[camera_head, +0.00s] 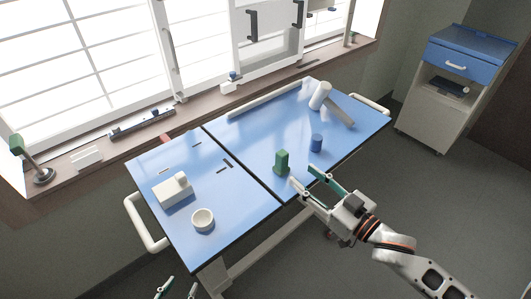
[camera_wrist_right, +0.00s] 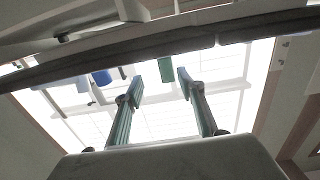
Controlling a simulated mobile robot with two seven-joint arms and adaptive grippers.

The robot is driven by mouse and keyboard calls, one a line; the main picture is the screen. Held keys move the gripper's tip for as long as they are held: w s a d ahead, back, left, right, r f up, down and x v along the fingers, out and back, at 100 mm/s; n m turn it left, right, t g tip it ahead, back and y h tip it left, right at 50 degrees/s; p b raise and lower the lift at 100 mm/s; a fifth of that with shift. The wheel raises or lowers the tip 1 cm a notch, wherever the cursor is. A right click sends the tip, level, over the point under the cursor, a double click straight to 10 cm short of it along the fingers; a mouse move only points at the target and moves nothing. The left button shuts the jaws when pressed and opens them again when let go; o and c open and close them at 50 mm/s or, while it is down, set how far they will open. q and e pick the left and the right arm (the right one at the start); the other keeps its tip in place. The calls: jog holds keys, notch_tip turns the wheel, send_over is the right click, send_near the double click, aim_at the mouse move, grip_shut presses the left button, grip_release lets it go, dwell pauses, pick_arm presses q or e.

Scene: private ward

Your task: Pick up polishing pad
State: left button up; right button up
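No thing in view is clearly recognisable as a polishing pad. A green upright block (camera_head: 282,162) stands on the blue table near its front edge. My right gripper (camera_head: 303,176) is open and empty, its fingertips close to the block on the near side. In the right wrist view the green block (camera_wrist_right: 166,70) shows beyond the gap between the fingers of the right gripper (camera_wrist_right: 160,86). A blue cylinder (camera_head: 316,143) stands to the block's right. My left gripper (camera_head: 178,287) shows only its fingertips at the bottom edge, spread apart with nothing visible between them.
The blue table (camera_head: 240,145) also bears a white round cup (camera_head: 203,221), a white block with a knob (camera_head: 173,194), a white cylinder (camera_head: 320,95) and small dark pieces. A windowsill lies behind. A cabinet (camera_head: 440,105) stands at the right. The table's middle is mostly clear.

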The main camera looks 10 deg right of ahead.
aim_at(285, 163)
jog(key=shift+w+a+r, duration=0.25)
jog(key=shift+w+a, duration=0.2)
jog(key=shift+w, duration=0.2)
jog(key=shift+w+a+r, duration=0.25)
jog(key=shift+w+a, duration=0.2)
jog(key=shift+w, duration=0.15)
jog(key=x, duration=0.6)
jog(key=shift+s+a, duration=0.3)
jog(key=shift+a, duration=0.05)
grip_shut()
